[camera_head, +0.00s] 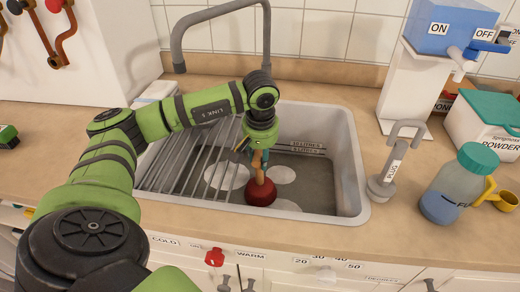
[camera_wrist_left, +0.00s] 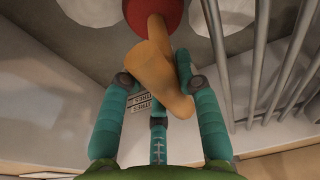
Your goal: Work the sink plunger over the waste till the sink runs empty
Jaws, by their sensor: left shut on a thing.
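The sink plunger has a red cup (camera_head: 260,192) and a wooden handle (camera_head: 258,166). It stands near upright in the grey sink (camera_head: 345,165), its cup low in the basin. My left gripper (camera_head: 257,150) is shut on the handle from above. In the left wrist view the teal fingers of the gripper (camera_wrist_left: 160,90) close around the tan handle (camera_wrist_left: 158,75), and the red cup (camera_wrist_left: 155,14) shows beyond. Grey water with pale round patches (camera_head: 282,174) shows in the basin. The waste is not visible. My right gripper is out of view.
A metal rack (camera_head: 180,165) covers the sink's left part. A curved tap (camera_head: 265,40) rises behind.

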